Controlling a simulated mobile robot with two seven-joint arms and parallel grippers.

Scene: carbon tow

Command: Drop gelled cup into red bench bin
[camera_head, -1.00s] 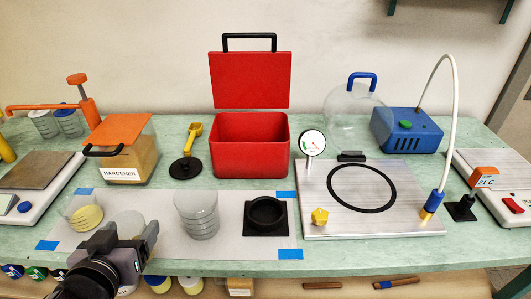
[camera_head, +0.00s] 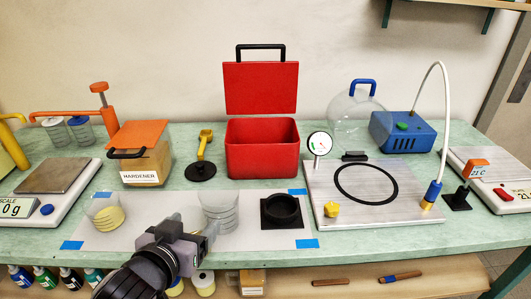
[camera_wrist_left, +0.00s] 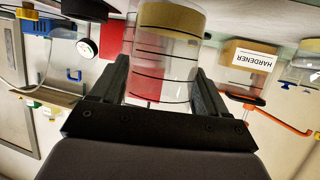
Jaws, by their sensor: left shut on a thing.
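My left gripper (camera_head: 188,230) is low at the front of the bench, over the white mat (camera_head: 140,236). It is shut on a clear cup with black lines, which fills the gap between its fingers in the left wrist view (camera_wrist_left: 165,65). A yellowish-tan layer shows at the cup's base, at the top of that upside-down view. In the head view the held cup is pale and partly hidden by the gripper. The red bin (camera_head: 262,160) stands at the back centre, its lid (camera_head: 260,88) raised and its top open. My right gripper is not in view.
A stack of clear cups (camera_head: 220,212) stands close right of my gripper, beside a black ring holder (camera_head: 282,210). A cup with yellow contents (camera_head: 104,214) is left. The hardener box (camera_head: 140,165) and black-based yellow tool (camera_head: 202,168) stand left of the bin. A metal plate (camera_head: 372,205) lies right.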

